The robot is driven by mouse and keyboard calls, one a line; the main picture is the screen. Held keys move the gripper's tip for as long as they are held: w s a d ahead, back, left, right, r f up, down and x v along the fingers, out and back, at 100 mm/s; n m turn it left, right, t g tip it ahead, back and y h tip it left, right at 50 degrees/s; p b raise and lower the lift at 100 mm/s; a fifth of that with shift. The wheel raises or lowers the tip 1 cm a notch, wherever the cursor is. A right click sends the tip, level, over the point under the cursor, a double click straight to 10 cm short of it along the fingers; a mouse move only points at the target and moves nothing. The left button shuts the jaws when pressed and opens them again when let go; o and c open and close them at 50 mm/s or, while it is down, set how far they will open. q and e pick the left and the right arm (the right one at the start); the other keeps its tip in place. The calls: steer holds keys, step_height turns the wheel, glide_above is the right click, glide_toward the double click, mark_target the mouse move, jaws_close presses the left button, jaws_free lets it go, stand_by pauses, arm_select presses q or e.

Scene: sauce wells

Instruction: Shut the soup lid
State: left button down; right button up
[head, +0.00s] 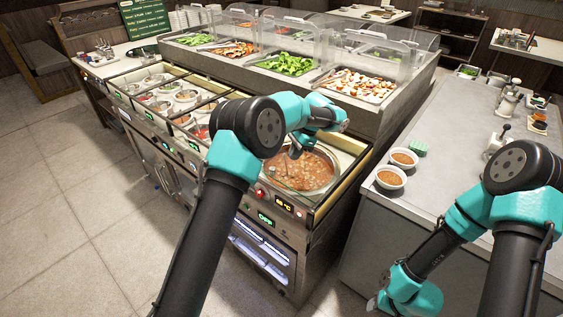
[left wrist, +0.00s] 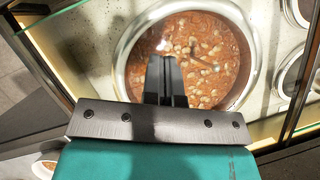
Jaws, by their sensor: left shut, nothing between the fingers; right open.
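The soup pot is a round steel-rimmed well of reddish-brown chunky soup (head: 308,172) at the near right end of the counter. The soup also fills the middle of the left wrist view (left wrist: 205,55). I cannot clearly make out a separate lid. A thin greenish line crosses the soup in the head view, but I cannot tell if it is a lid's edge. My left gripper (head: 294,153) is shut and empty, pointing down over the soup; its fingers show in the left wrist view (left wrist: 165,68). My right gripper (head: 373,302) is open, low by the side counter.
Several smaller pots stand in wells (head: 185,96) to the left. A glass-guarded salad bar (head: 290,63) rises behind. Two bowls of soup (head: 391,178) stand on the grey side counter (head: 440,120). The floor at left is clear.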

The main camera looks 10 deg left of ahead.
mark_target(280, 171)
arm_select(q)
steer(key=x, duration=0.3)
steer(key=shift+a+r, duration=0.1)
steer(key=shift+a, duration=0.05)
steer(key=shift+s+a+r, duration=0.25)
steer(key=shift+s+a, duration=0.45)
steer(key=shift+a, duration=0.15)
steer(key=shift+s+a, duration=0.4)
steer(key=shift+a, duration=0.2)
